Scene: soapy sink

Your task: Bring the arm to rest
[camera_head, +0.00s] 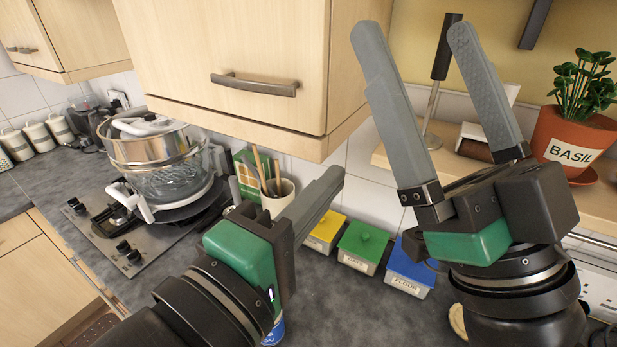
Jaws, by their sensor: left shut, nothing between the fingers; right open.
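My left gripper (330,182) is in the lower middle of the head view, raised in front of the counter. Its grey fingers are together and hold nothing. My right gripper (412,38) is at the right, pointing upward. Its two long grey fingers are spread wide with nothing between them. The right gripper stands in front of the shelf and the wall. Both grippers appear apart from the objects around them, though the exact depth is hard to tell.
A wall cupboard (210,60) hangs above the counter (350,310). A pot (165,165) stands on the hob (130,245) at left. Yellow, green (363,243) and blue (408,266) boxes line the wall. A basil pot (572,135) stands on the shelf (400,160) at right.

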